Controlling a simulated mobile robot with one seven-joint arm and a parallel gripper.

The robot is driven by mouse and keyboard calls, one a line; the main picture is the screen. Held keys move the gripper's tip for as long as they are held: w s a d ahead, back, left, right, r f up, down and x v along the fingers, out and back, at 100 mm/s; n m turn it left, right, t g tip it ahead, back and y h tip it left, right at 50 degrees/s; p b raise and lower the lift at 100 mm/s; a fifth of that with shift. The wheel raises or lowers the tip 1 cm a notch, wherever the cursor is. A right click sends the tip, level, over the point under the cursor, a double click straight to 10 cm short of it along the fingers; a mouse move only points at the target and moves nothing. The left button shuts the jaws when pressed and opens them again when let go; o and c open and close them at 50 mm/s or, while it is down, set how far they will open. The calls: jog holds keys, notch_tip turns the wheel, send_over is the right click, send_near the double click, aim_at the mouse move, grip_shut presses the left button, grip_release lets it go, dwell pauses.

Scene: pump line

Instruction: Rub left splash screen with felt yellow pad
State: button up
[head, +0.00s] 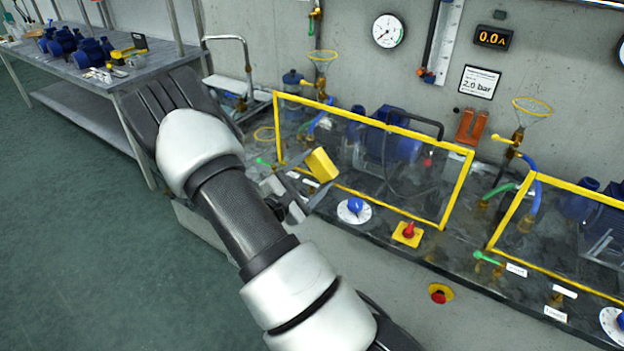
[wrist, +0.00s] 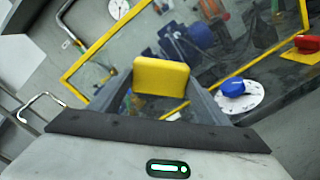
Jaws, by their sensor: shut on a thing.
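The left splash screen (head: 400,165) is a clear panel in a yellow frame, standing on the bench in front of a blue pump. It fills much of the upper wrist view (wrist: 225,45). My gripper (head: 312,178) is in front of the screen's lower left part. It is shut on the yellow pad (head: 322,165), which also shows between the fingers in the wrist view (wrist: 161,76). The pad overlaps the screen in both views; I cannot tell whether it touches the panel.
A blue knob (head: 355,205) on a white dial and a red switch (head: 408,231) on a yellow plate sit in front of the screen. A second yellow-framed screen (head: 575,190) stands at right. A bent metal rail (head: 247,60) rises behind my arm. Open floor lies left.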

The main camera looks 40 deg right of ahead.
jog(key=shift+w+d+t, duration=0.25)
jog(key=shift+w+t, duration=0.05)
jog(key=shift+w, duration=0.1)
jog(key=shift+x, duration=2.65)
jog(key=shift+b+x, duration=0.35)
jog(key=shift+x, duration=0.4)
jog(key=shift+s+d, duration=0.5)
jog(key=shift+s, duration=0.7)
jog(key=shift+s+d, duration=0.5)
jog(key=shift+s, duration=0.7)
jog(key=shift+s+d, duration=0.5)
jog(key=shift+s, duration=0.65)
jog(key=shift+w+a+b, duration=0.3)
jog(key=shift+w+a, duration=0.2)
jog(key=shift+w, duration=0.7)
jog(key=shift+w+a+b, duration=0.3)
jog(key=shift+w+a, duration=0.15)
jog(key=shift+w, duration=0.7)
jog(key=shift+w+a+b, duration=0.3)
jog(key=shift+w+a, duration=0.2)
jog(key=shift+w, duration=0.7)
jog(key=shift+s+d+r+p, duration=0.1)
jog(key=shift+s+d+r, duration=0.4)
jog(key=shift+s, duration=0.7)
jog(key=shift+s+d+r+p, duration=0.1)
jog(key=shift+s+d+r, duration=0.35)
jog(key=shift+s, duration=0.75)
jog(key=shift+s+d+r+p, duration=0.1)
jog(key=shift+s+d+r, duration=0.35)
jog(key=shift+s, duration=0.7)
